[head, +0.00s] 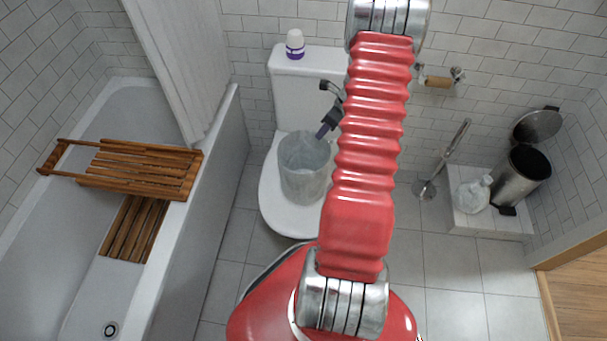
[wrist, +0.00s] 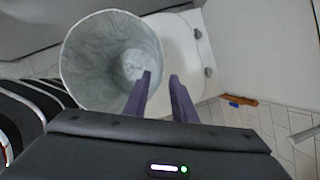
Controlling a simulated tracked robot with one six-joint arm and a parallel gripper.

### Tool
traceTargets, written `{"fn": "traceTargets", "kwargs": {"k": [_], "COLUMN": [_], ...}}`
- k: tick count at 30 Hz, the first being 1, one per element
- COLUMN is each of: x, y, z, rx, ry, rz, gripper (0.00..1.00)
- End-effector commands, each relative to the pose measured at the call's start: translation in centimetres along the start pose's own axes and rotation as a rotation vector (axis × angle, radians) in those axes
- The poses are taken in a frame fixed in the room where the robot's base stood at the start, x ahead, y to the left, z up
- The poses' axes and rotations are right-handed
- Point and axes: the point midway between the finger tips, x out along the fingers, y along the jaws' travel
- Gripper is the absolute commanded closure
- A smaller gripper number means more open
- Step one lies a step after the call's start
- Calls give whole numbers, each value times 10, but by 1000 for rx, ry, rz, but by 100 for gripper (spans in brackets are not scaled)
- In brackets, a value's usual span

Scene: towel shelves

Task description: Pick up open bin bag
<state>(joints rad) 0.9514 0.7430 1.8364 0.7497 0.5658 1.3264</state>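The open bin bag (head: 303,178) is a translucent grey, round-mouthed bag. It stands upright on the white toilet lid (head: 285,215) in the head view. In the wrist view the bag (wrist: 85,55) shows its wide mouth and creased inside. My gripper (head: 323,131) is at the bag's upper right rim. In the wrist view my gripper (wrist: 161,76) has its two dark fingers apart. The left finger overlaps the mouth and the right finger is outside it, with the right rim between them. I cannot tell whether either finger touches the bag.
A white bottle with a purple label (head: 295,45) stands on the cistern. A tied bag (head: 474,195) sits on a tiled ledge beside an open steel pedal bin (head: 522,177). A toilet brush (head: 425,188) stands nearby. The bathtub (head: 215,165) with wooden racks (head: 140,168) is left.

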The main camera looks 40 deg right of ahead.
Motion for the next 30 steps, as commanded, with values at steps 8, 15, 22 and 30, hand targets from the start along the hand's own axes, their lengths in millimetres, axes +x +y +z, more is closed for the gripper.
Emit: {"fn": "traceTargets", "kwargs": {"k": [8, 15, 22, 30], "x": [9, 12, 34, 60], "y": [0, 0, 1, 0], "z": [0, 0, 3, 3], "rx": [-1, -1, 0, 0], "ry": [0, 0, 1, 0], "rz": [-1, 0, 2, 0], "gripper": [76, 76, 76, 76]}}
